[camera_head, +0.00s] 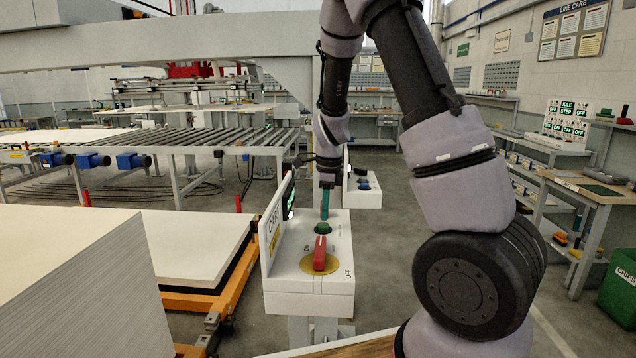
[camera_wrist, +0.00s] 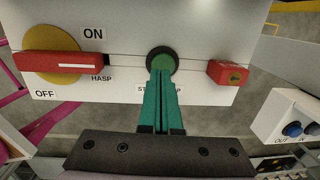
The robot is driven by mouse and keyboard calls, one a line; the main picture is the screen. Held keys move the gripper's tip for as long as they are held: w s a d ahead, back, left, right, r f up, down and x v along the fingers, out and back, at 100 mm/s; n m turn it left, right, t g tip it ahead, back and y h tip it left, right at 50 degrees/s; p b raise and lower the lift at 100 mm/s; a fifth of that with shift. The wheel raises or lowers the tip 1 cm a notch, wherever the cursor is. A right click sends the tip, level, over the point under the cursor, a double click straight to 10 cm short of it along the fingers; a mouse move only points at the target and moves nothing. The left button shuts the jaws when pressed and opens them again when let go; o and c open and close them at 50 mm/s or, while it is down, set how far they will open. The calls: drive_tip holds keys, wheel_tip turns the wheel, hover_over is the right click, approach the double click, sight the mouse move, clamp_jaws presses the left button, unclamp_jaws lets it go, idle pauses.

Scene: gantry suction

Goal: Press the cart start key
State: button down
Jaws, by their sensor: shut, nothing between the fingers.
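The cart control box (camera_head: 283,287) is a white pedestal box with a "CART" sign, seen in the middle of the head view. On its top is a round green key (camera_head: 322,228) with a dark collar. The green key (camera_wrist: 161,61) also shows in the wrist view, above a label partly hidden by my fingers. My gripper (camera_head: 325,205) is shut and empty, with teal fingers pointing down. In the wrist view my gripper (camera_wrist: 161,75) has its tips over the near edge of the green key. I cannot tell whether they touch it.
A red rotary handle (camera_head: 320,254) on a yellow disc sits beside the key, with ON and OFF marks. A small red block (camera_wrist: 228,73) is on the key's other side. Another box with blue buttons (camera_head: 364,186) stands behind. White board stacks (camera_head: 80,290) lie left.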

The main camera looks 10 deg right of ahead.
sight(327, 226)
wheel_tip(327, 226, up, 11)
drive_tip(key=shift+s+d+f, duration=0.2)
drive_tip(key=shift+s+d, duration=0.05)
idle(1.6)
drive_tip(key=s+r+n+t, duration=0.3)
drive_tip(key=s+r+n, duration=0.4)
drive_tip(key=s, duration=0.4)
drive_tip(key=s+d+r+n+t+y, duration=0.1)
drive_tip(key=s+r+n+t, duration=0.2)
drive_tip(key=s+r+n, duration=0.5)
drive_tip(key=s+n, duration=0.2)
drive_tip(key=s, duration=0.1)
drive_tip(key=shift+s+d+r+y, duration=0.15)
drive_tip(key=shift+d+r+y, duration=0.05)
drive_tip(key=shift+d+y, duration=0.1)
